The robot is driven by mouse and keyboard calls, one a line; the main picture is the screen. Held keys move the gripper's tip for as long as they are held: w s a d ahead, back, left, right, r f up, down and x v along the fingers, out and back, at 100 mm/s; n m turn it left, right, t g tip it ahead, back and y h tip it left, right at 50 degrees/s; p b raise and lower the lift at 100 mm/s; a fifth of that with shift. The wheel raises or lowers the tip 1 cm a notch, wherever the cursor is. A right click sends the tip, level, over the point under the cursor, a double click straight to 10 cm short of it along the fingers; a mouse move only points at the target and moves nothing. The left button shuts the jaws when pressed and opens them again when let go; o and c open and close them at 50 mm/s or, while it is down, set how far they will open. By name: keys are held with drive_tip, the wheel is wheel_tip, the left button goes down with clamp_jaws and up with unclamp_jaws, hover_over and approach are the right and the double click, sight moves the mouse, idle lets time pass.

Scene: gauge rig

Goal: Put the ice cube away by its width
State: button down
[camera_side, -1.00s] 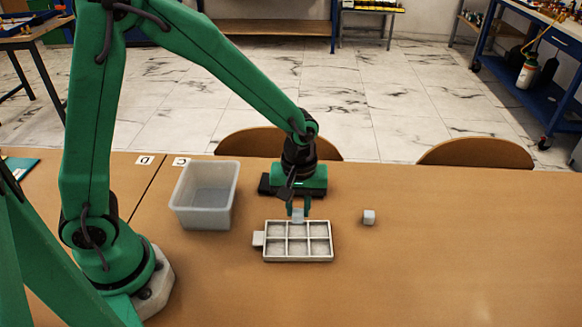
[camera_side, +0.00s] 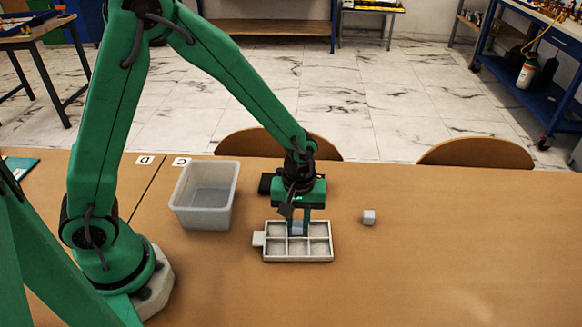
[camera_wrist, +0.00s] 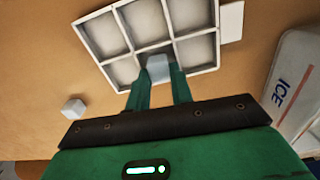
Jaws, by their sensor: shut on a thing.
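My gripper (camera_side: 298,233) is shut on a small pale ice cube (camera_side: 298,227), which shows between the two green fingers. It holds the cube at the back middle compartment of the white six-compartment tray (camera_side: 298,260). In the wrist view the held cube (camera_wrist: 158,70) overlaps the near middle compartment of the tray (camera_wrist: 231,22). I cannot tell whether the cube touches the tray floor. A second pale cube (camera_side: 369,217) lies on the table to the right of the tray; it also shows in the wrist view (camera_wrist: 74,108). The other compartments I can see look empty.
A whitish open bin (camera_side: 203,213) stands left of the tray; its wall reads ICE in the wrist view (camera_wrist: 283,88). Cards marked D and C lie at the back left. The table's right side is clear.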

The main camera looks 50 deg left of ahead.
sight(298, 222)
drive_tip(key=shift+f, duration=0.2)
drive_tip(key=c, duration=1.3)
unclamp_jaws()
drive_tip(key=shift+o, duration=0.3)
drive_tip(key=shift+r, duration=0.25)
wheel_tip(298, 222, up, 12)
